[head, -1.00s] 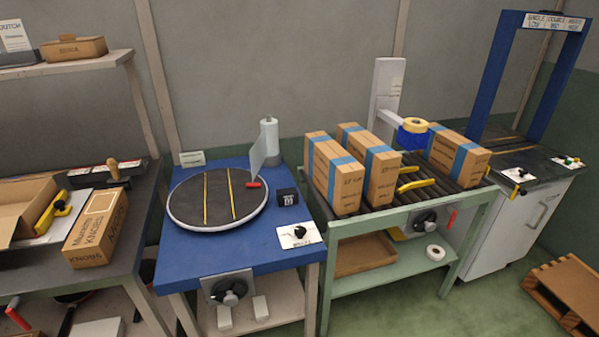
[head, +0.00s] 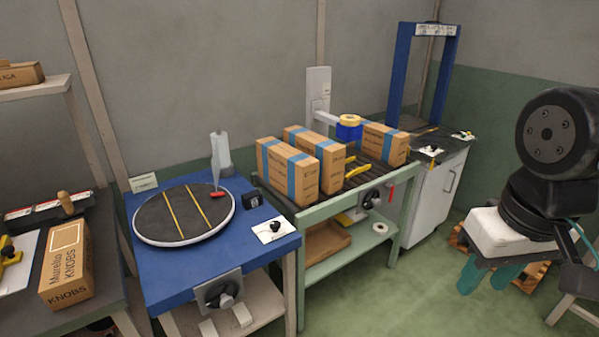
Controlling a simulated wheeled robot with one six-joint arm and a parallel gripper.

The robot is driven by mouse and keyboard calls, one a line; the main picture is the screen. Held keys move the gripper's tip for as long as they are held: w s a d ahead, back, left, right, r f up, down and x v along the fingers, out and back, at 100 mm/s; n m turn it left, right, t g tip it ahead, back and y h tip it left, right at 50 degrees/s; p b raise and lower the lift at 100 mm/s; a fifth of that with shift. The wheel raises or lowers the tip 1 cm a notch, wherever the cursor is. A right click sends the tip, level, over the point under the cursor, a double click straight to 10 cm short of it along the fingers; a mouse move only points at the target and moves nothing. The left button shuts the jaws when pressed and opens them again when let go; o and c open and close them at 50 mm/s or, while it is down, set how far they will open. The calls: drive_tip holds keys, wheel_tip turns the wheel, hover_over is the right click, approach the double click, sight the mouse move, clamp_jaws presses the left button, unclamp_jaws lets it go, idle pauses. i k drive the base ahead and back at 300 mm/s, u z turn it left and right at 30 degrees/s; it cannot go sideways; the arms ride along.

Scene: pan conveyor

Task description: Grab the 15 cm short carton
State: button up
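Three brown cartons with blue tape stand on the roller conveyor (head: 345,187): a front-left one (head: 305,178), a middle one (head: 331,160) and a right one (head: 394,146) beyond the tape dispenser. A Murella Knobs carton (head: 68,268) without blue tape lies on the left bench. I cannot tell from print or size which carton is the 15 cm short one. My gripper (head: 485,284), with teal fingers, hangs at the right, well apart from every carton. Its fingers look spread, with nothing between them.
A blue table with a round turntable (head: 184,214) stands between the left bench (head: 105,270) and the conveyor. A tape dispenser (head: 349,127) rises behind the conveyor, and a blue frame (head: 403,75) stands beyond. A pallet (head: 530,272) lies behind my gripper. Green floor before the conveyor is clear.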

sight(386, 144)
drive_tip(key=z, duration=2)
drive_tip(key=i, duration=1.05)
drive_tip(key=u, duration=2.1)
